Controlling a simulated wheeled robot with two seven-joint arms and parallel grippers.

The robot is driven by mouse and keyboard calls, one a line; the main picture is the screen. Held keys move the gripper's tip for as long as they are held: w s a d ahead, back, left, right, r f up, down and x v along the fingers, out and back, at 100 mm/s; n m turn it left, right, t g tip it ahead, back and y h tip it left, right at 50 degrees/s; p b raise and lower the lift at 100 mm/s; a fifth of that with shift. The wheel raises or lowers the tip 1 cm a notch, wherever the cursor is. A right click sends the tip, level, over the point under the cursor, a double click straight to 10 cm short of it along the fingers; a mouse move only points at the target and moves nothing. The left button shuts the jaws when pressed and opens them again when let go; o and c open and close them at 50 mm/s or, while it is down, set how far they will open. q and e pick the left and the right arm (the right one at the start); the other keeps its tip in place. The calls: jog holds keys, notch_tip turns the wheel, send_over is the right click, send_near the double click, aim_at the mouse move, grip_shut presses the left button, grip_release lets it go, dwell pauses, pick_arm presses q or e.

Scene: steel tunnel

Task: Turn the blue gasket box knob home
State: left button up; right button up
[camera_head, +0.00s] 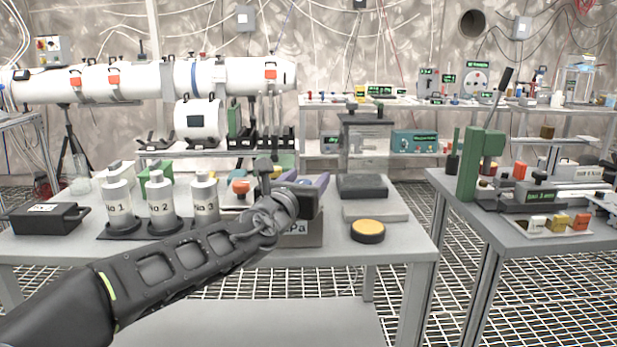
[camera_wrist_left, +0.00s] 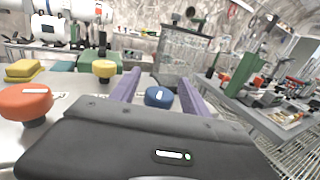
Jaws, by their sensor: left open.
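The blue knob (camera_wrist_left: 159,97), round with a short white mark, shows in the left wrist view between the two purple fingers of my left gripper (camera_wrist_left: 158,78). The mark runs roughly up the picture. The fingers are open, with space on both sides of the knob; how far the knob is from the fingertips is hard to tell. In the head view my left gripper (camera_head: 318,180) is over the middle of the front table, and its hand and wrist hide the blue knob. My right gripper is not in view.
An orange knob (camera_wrist_left: 25,101) and a yellow knob (camera_wrist_left: 104,69) stand left of the blue one. Three labelled white canisters (camera_head: 162,203) stand left of my arm. A clear-walled case (camera_head: 366,150) and a yellow-topped round disc (camera_head: 368,230) are to the right.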

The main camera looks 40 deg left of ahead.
pick_arm(q)
jog(key=p+v, duration=0.1)
jog(key=v, duration=0.4)
jog(key=shift+s+r, duration=0.15)
jog(key=shift+s, duration=0.15)
jog(key=shift+s+d, duration=0.25)
jog(key=shift+s, duration=0.25)
jog(key=shift+s, duration=0.1)
